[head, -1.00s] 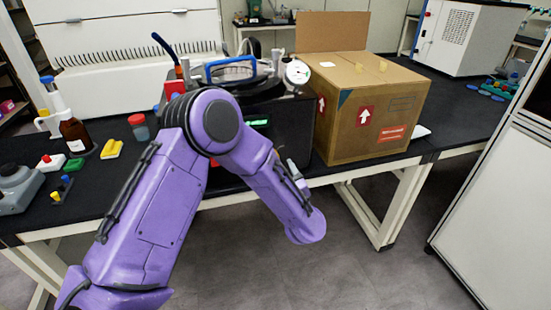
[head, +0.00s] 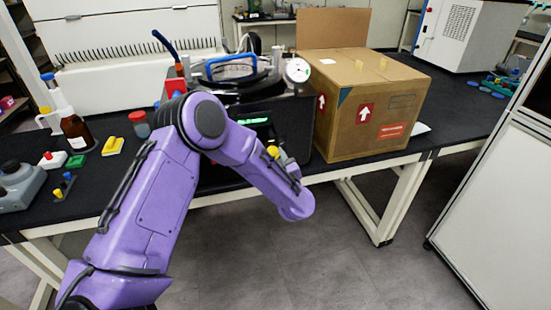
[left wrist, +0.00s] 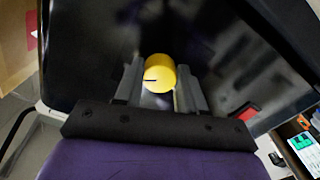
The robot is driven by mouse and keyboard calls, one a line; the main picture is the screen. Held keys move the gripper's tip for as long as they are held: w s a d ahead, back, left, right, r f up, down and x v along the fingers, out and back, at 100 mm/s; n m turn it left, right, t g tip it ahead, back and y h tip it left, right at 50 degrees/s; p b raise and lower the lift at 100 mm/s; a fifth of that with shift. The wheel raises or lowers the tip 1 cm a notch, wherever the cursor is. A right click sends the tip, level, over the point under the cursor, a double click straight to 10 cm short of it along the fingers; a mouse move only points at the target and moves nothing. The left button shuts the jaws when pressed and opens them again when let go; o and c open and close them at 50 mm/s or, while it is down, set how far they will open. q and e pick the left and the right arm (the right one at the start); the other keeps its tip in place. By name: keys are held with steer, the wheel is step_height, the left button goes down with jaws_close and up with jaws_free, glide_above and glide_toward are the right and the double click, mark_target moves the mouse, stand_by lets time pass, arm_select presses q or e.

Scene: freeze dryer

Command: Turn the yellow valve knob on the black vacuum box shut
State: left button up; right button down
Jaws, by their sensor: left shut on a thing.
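The black vacuum box (head: 292,126) stands on the black bench, partly hidden behind my purple left arm. Its yellow valve knob (head: 273,152) shows just beyond my left gripper (head: 277,157), low on the box's front. In the left wrist view the knob (left wrist: 160,73) sits between the two grey fingers of my left gripper (left wrist: 161,82), with a dark line on its face. The fingers are shut on the knob. My right gripper is not in view.
A cardboard box (head: 365,105) stands close to the right of the vacuum box. A gauge (head: 298,70) and a blue handle (head: 230,66) are on top. A brown bottle (head: 76,133) and a red-capped jar (head: 139,124) stand at left. The floor in front is clear.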

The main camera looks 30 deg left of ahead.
arm_select(q)
steer(key=n+b, duration=0.3)
steer(key=n, duration=0.3)
steer(key=shift+f+n, duration=0.15)
steer(key=shift+n, duration=0.25)
steer(key=n+b, duration=0.3)
steer(key=n, duration=0.1)
steer(key=shift+n, duration=0.3)
steer(key=shift+r, duration=0.2)
steer(key=o, duration=1.1)
steer(key=shift+c, duration=0.2)
steer(key=b+v, duration=0.1)
steer(key=v, duration=0.9)
steer(key=shift+s+d+b, duration=0.2)
steer(key=shift+d+b, duration=0.05)
steer(key=shift+b, duration=0.1)
